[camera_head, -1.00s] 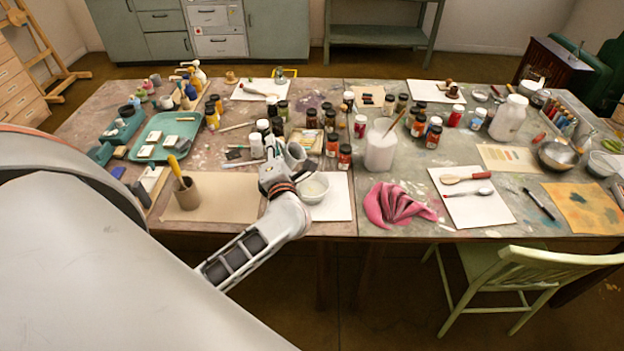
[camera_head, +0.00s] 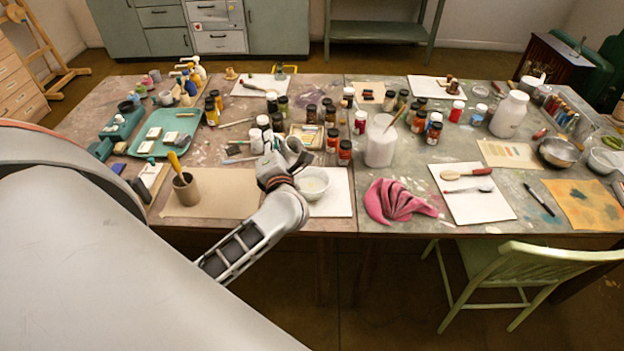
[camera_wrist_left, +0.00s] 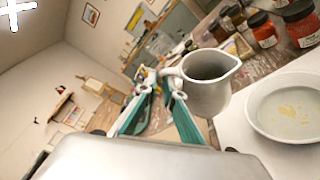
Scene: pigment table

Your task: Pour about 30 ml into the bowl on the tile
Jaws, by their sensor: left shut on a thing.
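My left gripper (camera_head: 280,168) is shut on the handle of a small grey-white jug (camera_head: 297,151). In the left wrist view, the jug (camera_wrist_left: 208,85) hangs beside the fingertips (camera_wrist_left: 163,85), with its spout toward the bowl side. No stream of liquid shows, and the jug's contents cannot be made out. The white bowl (camera_head: 314,187) stands on the white tile (camera_head: 340,196) just right of the gripper. In the left wrist view, the bowl (camera_wrist_left: 288,108) holds a pale layer with yellowish specks. My right gripper is out of view.
A brown cup (camera_head: 186,191) with a yellow-handled tool stands on brown paper left of the gripper. Several pigment jars (camera_head: 331,140) stand close behind the bowl. A white tub (camera_head: 380,145) and a pink cloth (camera_head: 396,202) are to the right.

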